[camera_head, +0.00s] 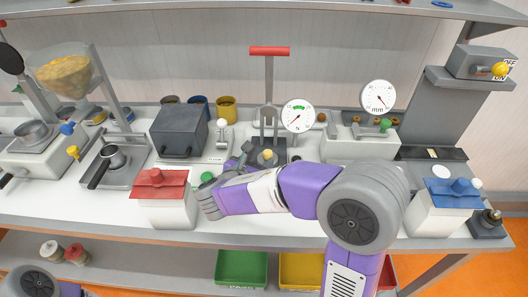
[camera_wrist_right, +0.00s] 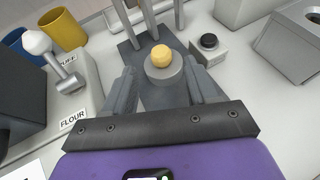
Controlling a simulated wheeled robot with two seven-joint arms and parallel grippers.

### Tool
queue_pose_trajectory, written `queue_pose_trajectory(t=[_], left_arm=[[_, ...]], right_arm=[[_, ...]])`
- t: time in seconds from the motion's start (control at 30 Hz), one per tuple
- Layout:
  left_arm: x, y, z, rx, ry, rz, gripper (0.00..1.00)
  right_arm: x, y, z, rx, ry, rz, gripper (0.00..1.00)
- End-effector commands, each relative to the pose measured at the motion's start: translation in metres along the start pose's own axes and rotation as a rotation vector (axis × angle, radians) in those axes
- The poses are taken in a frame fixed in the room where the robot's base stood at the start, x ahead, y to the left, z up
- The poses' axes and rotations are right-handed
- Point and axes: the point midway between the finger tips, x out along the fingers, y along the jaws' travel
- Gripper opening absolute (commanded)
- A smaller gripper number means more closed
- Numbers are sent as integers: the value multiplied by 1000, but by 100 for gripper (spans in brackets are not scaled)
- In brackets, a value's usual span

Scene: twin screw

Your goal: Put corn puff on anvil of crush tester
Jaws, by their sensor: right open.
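The corn puff (camera_wrist_right: 161,56) is a small yellow rounded piece resting on top of the round grey anvil (camera_wrist_right: 164,75) in the right wrist view. In the head view the corn puff (camera_head: 267,154) shows at the foot of the crush tester (camera_head: 269,88), a grey press with a red T-handle and a round dial. My right gripper (camera_wrist_right: 160,68) is open, with one finger on each side of the anvil and clear gaps to the puff. In the head view my right gripper (camera_head: 243,163) is partly hidden by its own wrist. My left gripper is out of view.
A red-lidded box (camera_head: 160,190) stands left of my right wrist, and a blue-lidded box (camera_head: 447,200) at the right. A dark grey box (camera_head: 179,131) stands behind left. A small block with a black knob (camera_wrist_right: 208,48) is close to the right of the anvil.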

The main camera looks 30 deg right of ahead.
Motion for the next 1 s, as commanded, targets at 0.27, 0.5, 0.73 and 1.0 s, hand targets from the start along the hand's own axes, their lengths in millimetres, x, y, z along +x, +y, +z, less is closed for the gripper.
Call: queue_pose_trajectory(t=[0.27,0.5,0.73,1.0], left_arm=[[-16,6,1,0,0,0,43],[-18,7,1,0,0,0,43],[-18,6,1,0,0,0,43],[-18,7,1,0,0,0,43]], right_arm=[[-50,0,2,-1,-1,1,57],[-61,0,0,0,-1,0,57],[-61,0,0,0,-1,-1,57],[-60,0,0,0,0,0,57]])
